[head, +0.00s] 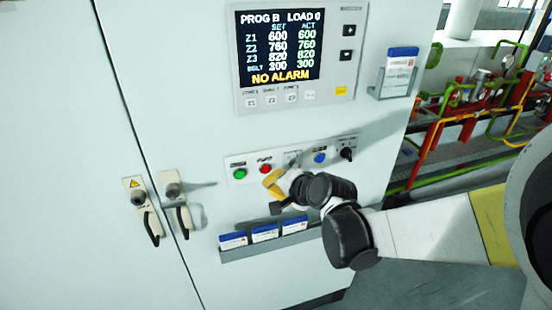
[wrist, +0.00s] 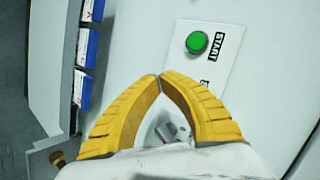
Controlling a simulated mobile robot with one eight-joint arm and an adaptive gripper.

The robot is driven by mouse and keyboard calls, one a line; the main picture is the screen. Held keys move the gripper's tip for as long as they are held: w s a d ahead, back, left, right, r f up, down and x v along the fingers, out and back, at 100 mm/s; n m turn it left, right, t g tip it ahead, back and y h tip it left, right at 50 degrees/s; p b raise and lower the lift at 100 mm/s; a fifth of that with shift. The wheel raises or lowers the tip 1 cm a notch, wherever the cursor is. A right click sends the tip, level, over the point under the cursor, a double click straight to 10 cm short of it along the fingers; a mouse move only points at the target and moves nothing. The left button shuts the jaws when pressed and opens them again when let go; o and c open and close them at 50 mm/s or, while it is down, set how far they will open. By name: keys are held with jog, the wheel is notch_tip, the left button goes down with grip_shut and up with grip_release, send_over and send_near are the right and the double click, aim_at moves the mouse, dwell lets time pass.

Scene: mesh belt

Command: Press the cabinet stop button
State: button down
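The red stop button (head: 265,169) sits on the cabinet's control strip, just right of the green start button (head: 240,173). My gripper (head: 268,180) is just below and in front of the red button in the head view; I cannot tell whether it touches. In the wrist view my gripper's yellow fingertips (wrist: 160,76) meet, with nothing between them. The green button (wrist: 196,42), labelled START, lies beyond the tips. The red button is hidden behind the right finger there; only the edge of its label shows.
A blue button (head: 320,157) and a black knob (head: 347,153) are farther right on the strip. Below is a holder with blue-and-white cards (head: 264,233). A display panel (head: 280,45) reading NO ALARM is above. Door handles (head: 150,223) stick out at left.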

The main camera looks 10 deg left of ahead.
aim_at(262, 177)
jog(key=shift+w+a, duration=0.55)
jog(key=shift+w, duration=0.5)
dwell(0.8)
jog(key=shift+w+a, duration=0.2)
jog(key=shift+w+a+b, duration=0.25)
jog(key=shift+w+b, duration=0.15)
dwell(0.8)
jog(key=shift+s+d, duration=0.5)
jog(key=shift+s, duration=0.25)
jog(key=shift+s, duration=0.1)
jog(key=s+d, duration=0.1)
jog(key=s, duration=0.1)
jog(key=s+d, duration=0.1)
jog(key=s, duration=0.1)
jog(key=shift+d, duration=0.3)
